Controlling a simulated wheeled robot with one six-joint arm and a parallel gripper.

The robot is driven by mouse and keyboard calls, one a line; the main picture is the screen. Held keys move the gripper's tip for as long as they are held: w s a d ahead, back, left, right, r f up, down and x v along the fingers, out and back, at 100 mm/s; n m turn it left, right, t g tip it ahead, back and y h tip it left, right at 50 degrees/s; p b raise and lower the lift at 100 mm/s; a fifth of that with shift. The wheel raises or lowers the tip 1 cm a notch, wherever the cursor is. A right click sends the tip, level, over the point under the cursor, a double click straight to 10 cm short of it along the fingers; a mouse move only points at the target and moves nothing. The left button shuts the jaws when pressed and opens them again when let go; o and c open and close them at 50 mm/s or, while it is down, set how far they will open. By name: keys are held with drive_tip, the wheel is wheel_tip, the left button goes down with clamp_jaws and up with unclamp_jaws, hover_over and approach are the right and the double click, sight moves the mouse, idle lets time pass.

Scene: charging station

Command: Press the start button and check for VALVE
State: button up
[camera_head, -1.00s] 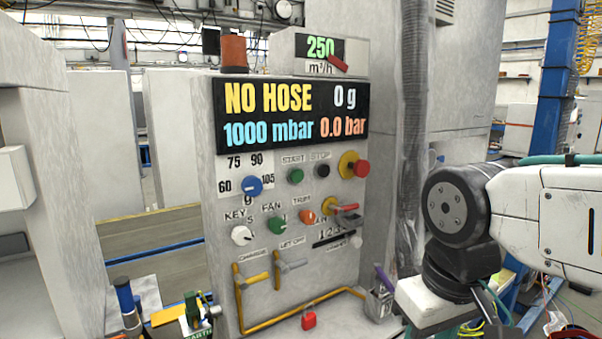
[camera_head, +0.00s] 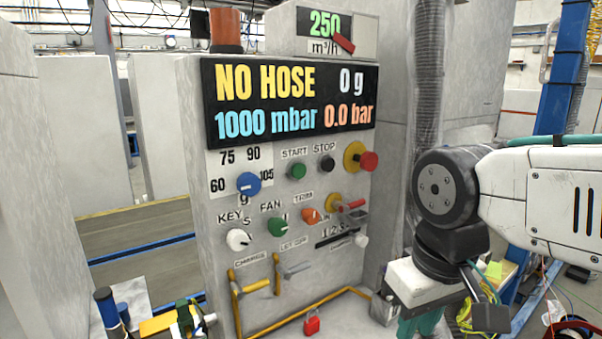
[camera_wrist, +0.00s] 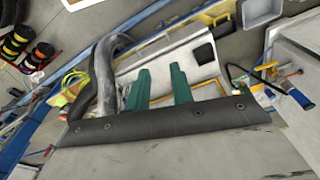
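The green start button (camera_head: 297,171) sits under a START label on the upright grey panel (camera_head: 188,130). The black stop button (camera_head: 327,164) is just to its right. The display (camera_head: 290,104) above reads NO HOSE, 0 g, 1000 mbar and 0.0 bar; the word VALVE does not show on it. My gripper's two green fingers (camera_wrist: 159,86) stand apart and empty in the wrist view. In the head view my gripper is low, to the right of the panel and apart from the buttons, with its tips cut off by the lower edge.
A red emergency button (camera_head: 369,162) sits right of stop. A blue dial (camera_head: 248,184), white key knob (camera_head: 238,240), green fan knob (camera_head: 277,227) and orange trim knob (camera_head: 311,216) surround the start button. Yellow-handled levers and a red padlock (camera_head: 312,322) are lower. A corrugated hose (camera_head: 428,90) hangs at right.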

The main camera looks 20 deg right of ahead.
clamp_jaws()
idle(1.4)
